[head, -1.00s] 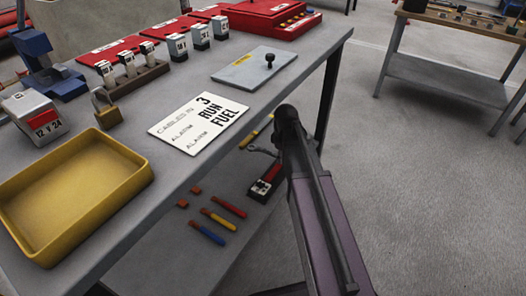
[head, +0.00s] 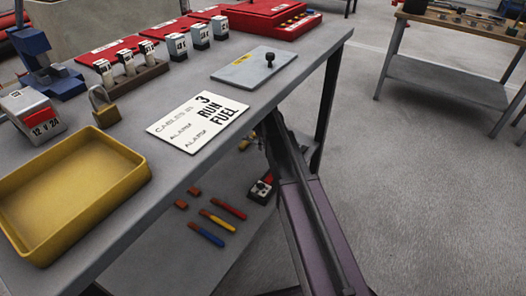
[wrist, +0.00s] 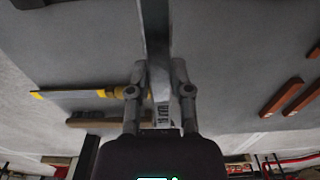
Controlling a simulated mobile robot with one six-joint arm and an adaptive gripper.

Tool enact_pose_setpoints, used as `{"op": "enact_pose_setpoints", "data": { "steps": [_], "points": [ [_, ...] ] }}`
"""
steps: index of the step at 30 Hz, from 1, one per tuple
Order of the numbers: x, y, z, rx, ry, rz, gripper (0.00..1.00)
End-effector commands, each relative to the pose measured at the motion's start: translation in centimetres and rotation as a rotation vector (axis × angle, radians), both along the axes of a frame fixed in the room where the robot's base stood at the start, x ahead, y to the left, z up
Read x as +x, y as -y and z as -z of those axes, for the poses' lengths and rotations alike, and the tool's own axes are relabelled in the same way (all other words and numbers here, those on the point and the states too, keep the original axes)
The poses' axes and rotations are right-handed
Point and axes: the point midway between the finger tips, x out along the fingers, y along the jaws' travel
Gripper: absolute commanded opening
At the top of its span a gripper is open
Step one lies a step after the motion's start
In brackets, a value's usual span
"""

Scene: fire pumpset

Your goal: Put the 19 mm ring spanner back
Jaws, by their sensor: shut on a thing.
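My gripper (wrist: 159,75) is shut on a long flat grey metal bar, taken to be the 19 mm ring spanner (wrist: 157,38). In the wrist view the bar runs up between both fingers and out of the top of the picture. A small pale label with dark print shows near the palm but is too small to read. The ring end cannot be made out. In the head view my arm's end reaches in under the bench's right edge, and the bench top hides the fingers and the spanner.
The bench (head: 190,165) carries a yellow tray (head: 70,195), a white sign (head: 200,120) and a grey plate with a knob (head: 253,66). On the lower shelf (head: 165,245) lie red, yellow and blue-handled tools. A yellow-ended tool (wrist: 105,93) shows left of my gripper.

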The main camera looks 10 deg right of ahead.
Motion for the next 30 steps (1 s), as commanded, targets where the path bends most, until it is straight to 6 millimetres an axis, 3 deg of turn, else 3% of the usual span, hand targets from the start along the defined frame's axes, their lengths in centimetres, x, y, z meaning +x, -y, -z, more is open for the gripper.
{"op": "enact_pose_setpoints", "data": {
  "steps": [18, 30],
  "points": [
    [0.0, 0.0, 3.4, 0.0, 0.0, 0.0, 0.0],
    [0.0, 0.0, 3.5, 0.0, 0.0, 0.0, 0.0]
  ]
}}
